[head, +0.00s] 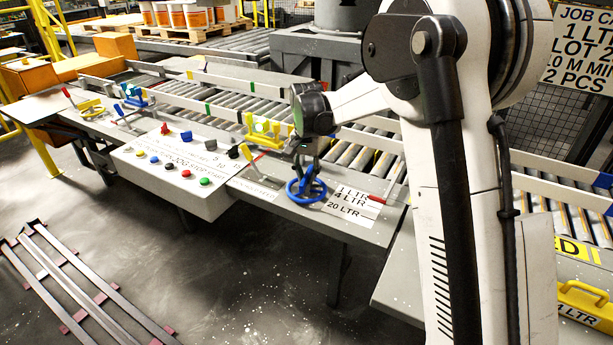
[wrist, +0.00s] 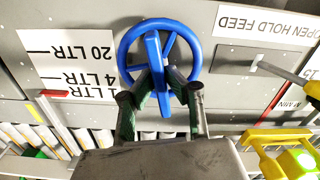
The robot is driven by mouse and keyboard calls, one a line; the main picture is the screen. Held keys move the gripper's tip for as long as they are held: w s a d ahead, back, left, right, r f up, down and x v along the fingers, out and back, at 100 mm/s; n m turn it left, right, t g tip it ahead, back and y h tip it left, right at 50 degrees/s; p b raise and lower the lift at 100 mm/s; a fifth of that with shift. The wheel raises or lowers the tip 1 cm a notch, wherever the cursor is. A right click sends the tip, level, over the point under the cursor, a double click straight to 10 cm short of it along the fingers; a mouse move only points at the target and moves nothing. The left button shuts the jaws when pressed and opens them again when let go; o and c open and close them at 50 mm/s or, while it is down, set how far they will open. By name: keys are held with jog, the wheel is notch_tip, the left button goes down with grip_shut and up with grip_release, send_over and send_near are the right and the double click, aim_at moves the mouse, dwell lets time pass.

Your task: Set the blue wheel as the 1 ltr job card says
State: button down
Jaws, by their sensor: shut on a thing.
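The blue wheel (head: 293,192) lies on the front panel and also shows in the wrist view (wrist: 126,50). My gripper (head: 309,165) reaches down over it. In the wrist view my gripper's fingers (wrist: 160,97) are closed around the blue bar across the wheel's middle; the exact contact is partly hidden. A white scale card (head: 348,212) beside the wheel reads 1, 4 and 20 LTR. A red pointer (wrist: 54,93) is at or close to the 1 LTR mark. The job card (head: 582,45) is partly cut off and shows 1 LTR and 2 PCS.
A push-button box (head: 172,172) is left of the wheel. Yellow-handled clamps (head: 262,127) and a lever with a yellow grip (head: 246,153) stand nearby. The roller conveyor (head: 350,150) runs behind. The floor in front is clear except for rails (head: 75,280) at left.

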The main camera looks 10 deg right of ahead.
aim_at(307, 174)
jog(key=shift+m, duration=0.3)
jog(key=c, duration=1.8)
grip_release()
jog(key=shift+o, duration=0.2)
jog(key=shift+r, duration=0.15)
notch_tip(307, 174, up, 12)
